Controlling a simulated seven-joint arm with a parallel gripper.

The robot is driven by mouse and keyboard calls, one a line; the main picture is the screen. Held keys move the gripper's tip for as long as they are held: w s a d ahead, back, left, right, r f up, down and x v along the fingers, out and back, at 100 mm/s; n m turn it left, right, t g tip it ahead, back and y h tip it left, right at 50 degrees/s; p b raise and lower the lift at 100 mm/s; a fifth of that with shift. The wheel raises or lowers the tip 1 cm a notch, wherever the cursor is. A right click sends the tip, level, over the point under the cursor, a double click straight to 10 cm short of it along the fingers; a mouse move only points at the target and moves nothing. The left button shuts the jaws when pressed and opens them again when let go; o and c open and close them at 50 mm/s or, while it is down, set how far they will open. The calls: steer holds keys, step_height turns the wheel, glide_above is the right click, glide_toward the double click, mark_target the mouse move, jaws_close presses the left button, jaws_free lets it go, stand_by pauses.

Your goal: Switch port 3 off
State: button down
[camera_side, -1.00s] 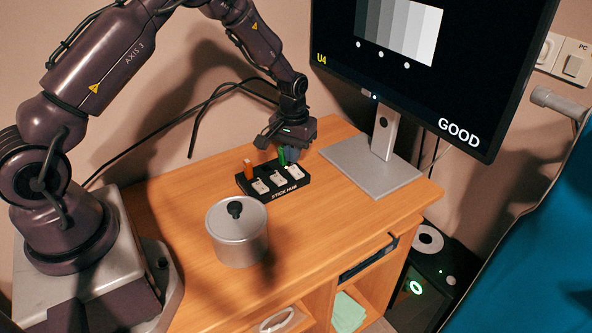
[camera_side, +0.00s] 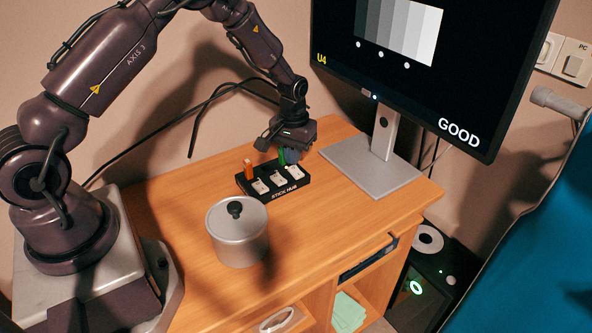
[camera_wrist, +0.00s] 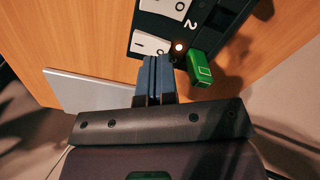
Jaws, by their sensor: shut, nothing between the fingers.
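The black stick hub (camera_side: 273,189) stands on the desk with three white rocker switches in a row; an orange stick (camera_side: 248,169) and a green stick (camera_side: 281,157) stand in it. My gripper (camera_side: 291,158) is shut and empty over the hub's right end, by the port 3 switch (camera_side: 296,172). In the wrist view my shut fingertips (camera_wrist: 156,58) are at the near edge of the end switch (camera_wrist: 150,43); whether they touch it I cannot tell. The green stick (camera_wrist: 200,69) is just right of the fingers.
A lidded metal pot (camera_side: 237,237) stands in front of the hub. The monitor (camera_side: 430,60), showing "GOOD" and "U4", stands on a grey foot (camera_side: 370,170) to the right. Free wood lies between the pot and the desk's front edge.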

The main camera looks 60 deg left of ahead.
steer(key=shift+f, duration=1)
stand_by(0.3)
steer(key=shift+r, duration=3.55)
